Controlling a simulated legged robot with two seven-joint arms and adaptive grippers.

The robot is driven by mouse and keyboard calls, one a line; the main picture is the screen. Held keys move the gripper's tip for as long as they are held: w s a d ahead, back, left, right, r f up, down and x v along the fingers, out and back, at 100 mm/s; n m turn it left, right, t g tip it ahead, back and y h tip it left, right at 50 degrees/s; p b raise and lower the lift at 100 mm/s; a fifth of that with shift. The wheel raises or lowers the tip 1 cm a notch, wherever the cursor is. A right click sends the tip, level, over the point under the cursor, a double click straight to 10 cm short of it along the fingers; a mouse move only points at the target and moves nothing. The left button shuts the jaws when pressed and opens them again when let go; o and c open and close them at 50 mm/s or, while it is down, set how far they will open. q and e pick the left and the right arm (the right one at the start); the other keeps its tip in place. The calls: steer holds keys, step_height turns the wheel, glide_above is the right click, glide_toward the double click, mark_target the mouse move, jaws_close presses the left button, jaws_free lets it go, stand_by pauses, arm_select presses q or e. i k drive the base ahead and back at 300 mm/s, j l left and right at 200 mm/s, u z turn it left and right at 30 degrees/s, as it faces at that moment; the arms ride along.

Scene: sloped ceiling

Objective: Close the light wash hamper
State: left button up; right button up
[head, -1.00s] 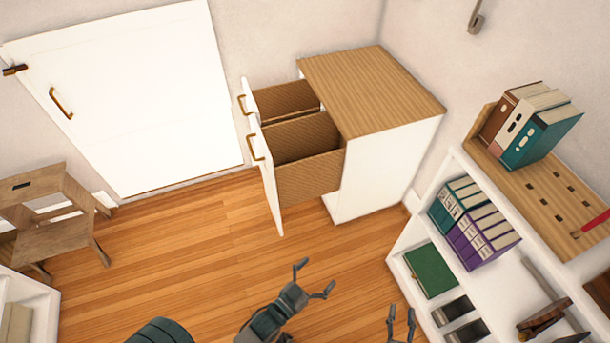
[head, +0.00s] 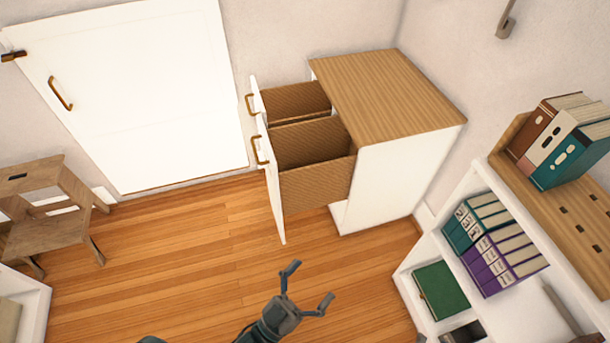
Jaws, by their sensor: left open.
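A white cabinet (head: 385,185) with a wooden top stands against the back wall in the head view. Two brown woven hampers with white fronts are pulled out of its left side. The nearer hamper (head: 315,183) is wide open, and the farther hamper (head: 292,99) is out beside it. Each front has a brass handle; the nearer handle (head: 257,151) and farther handle (head: 248,105) face left. I cannot read which one is for light wash. My left gripper (head: 311,281) is open and empty, over the floor below the nearer hamper and apart from it. My right gripper is out of view.
A white shelf (head: 408,288) with binders and books stands at the right. A wooden step stool (head: 45,220) is at the left, near a closed white door (head: 135,100). The wooden floor (head: 170,245) between them is clear.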

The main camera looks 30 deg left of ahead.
mark_target(312, 178)
steer(key=k+u, duration=0.1)
steer(key=u, duration=0.3)
steer(key=j+u, duration=0.1)
steer(key=u, duration=0.25)
steer(key=k+u, duration=0.1)
steer(key=u, duration=0.3)
steer(key=i+j, duration=0.15)
steer(key=i, duration=0.35)
steer(key=i+j, duration=0.15)
steer(key=i, duration=0.4)
steer(key=i+j+z, duration=0.1)
steer(key=i, duration=0.4)
